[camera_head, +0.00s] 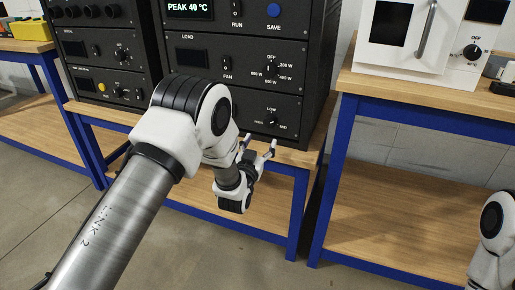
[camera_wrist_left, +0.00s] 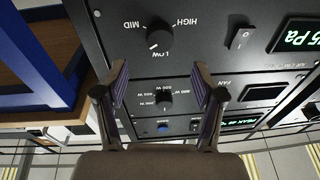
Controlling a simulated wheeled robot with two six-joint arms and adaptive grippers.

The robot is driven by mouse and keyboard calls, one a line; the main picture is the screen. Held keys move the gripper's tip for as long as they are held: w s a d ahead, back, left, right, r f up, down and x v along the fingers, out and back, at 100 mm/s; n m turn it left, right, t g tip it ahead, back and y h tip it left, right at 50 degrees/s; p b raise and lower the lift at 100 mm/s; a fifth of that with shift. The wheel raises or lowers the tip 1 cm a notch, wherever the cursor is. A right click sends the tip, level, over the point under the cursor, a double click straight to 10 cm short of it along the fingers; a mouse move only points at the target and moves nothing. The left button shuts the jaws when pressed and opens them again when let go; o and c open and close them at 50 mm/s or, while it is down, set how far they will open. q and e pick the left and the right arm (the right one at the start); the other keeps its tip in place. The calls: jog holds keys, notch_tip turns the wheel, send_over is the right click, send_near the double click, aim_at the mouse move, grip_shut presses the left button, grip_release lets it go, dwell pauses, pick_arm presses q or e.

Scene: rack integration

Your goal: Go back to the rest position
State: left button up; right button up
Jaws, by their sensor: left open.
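My left gripper (camera_head: 259,146) is in front of the lower part of a black rack (camera_head: 310,75). Its two fingers are apart with nothing between them. In the left wrist view, the open fingers (camera_wrist_left: 160,80) face the rack's panel, which appears upside down. A LOW/MID/HIGH knob (camera_wrist_left: 159,40) shows beyond the fingertips, and a watt knob (camera_wrist_left: 163,101) shows between the fingers. I cannot tell how far the fingertips are from the panel. Part of my right arm (camera_head: 492,235) shows at the right edge of the head view; its gripper is outside the picture.
The rack stands on a wooden bench (camera_head: 290,157) with blue legs. A second black unit (camera_head: 105,50) is to its left. A white oven-like device (camera_head: 405,40) stands on another bench (camera_head: 365,83) at right. Floor shows between the benches.

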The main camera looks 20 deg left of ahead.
pick_arm(q)
jog(key=s, duration=0.3)
jog(key=shift+f, duration=0.15)
